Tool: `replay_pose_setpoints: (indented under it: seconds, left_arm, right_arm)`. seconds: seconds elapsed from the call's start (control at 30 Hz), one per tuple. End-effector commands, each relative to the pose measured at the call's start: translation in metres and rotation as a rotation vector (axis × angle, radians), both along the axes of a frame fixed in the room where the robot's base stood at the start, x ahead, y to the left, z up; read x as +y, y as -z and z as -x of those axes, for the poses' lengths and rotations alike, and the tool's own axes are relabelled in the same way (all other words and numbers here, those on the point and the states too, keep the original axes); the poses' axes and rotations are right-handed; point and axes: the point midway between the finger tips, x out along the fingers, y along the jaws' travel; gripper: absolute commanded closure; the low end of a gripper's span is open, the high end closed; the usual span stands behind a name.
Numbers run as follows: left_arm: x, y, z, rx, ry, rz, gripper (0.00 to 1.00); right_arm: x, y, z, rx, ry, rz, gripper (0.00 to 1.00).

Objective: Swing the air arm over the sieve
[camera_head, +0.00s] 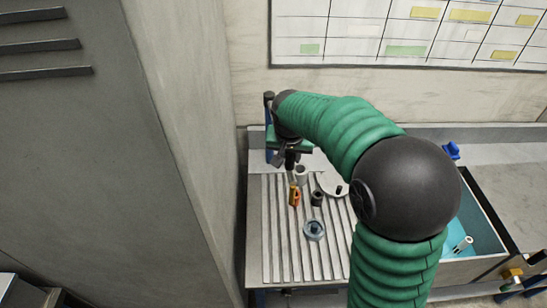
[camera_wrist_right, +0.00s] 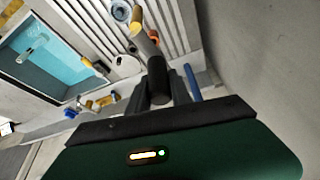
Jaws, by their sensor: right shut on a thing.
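My right gripper (camera_head: 290,160) reaches the back left of the grooved bench. Its fingers (camera_wrist_right: 158,95) are shut on a dark cylindrical piece (camera_wrist_right: 157,78), which looks like part of the air arm. A pale tube (camera_wrist_right: 147,44) shows just past it; I cannot tell if they join. A blue post (camera_wrist_right: 193,86) stands beside the fingers, with its dark top (camera_head: 268,97) in the head view. A blue-grey ring-shaped piece (camera_head: 314,230), possibly the sieve, sits on the grooves in front of the gripper; it also shows in the wrist view (camera_wrist_right: 121,11). My left gripper is out of view.
An orange piece (camera_head: 294,196), a dark cup (camera_head: 317,199) and a white round plate (camera_head: 332,184) stand near the gripper. A basin with a teal inside (camera_head: 483,232) lies to the right. A grey wall (camera_head: 190,150) closes off the left. The front grooves are clear.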

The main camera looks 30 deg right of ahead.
Motion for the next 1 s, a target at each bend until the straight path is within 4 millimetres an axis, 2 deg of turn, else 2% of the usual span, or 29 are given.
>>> replay_pose_setpoints:
  seconds: [0.03,0.1,0.2,0.3,0.67,0.7,0.87,1.0]
  left_arm:
    - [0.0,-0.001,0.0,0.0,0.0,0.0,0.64]
    - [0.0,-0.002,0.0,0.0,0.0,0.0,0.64]
    - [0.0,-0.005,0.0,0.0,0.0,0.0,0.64]
    - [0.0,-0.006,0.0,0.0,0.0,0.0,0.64]
    - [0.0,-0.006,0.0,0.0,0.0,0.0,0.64]
    - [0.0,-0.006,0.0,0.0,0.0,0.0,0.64]
    - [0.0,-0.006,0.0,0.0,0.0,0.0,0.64]
    - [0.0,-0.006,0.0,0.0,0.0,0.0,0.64]
  right_arm:
    - [-0.018,-0.003,0.004,-0.009,0.008,0.005,1.0]
    - [-0.038,-0.004,0.011,-0.009,0.009,0.005,1.0]
    - [-0.06,-0.004,0.017,-0.008,0.007,0.005,1.0]
    - [-0.072,-0.004,0.02,-0.008,0.004,0.006,1.0]
    - [-0.076,-0.002,0.021,-0.007,0.0,0.003,1.0]
    - [-0.076,-0.002,0.021,-0.006,-0.001,0.003,0.72]
    - [-0.076,-0.002,0.021,-0.004,0.0,0.003,0.53]
    - [-0.076,-0.002,0.022,-0.004,0.001,0.002,0.53]
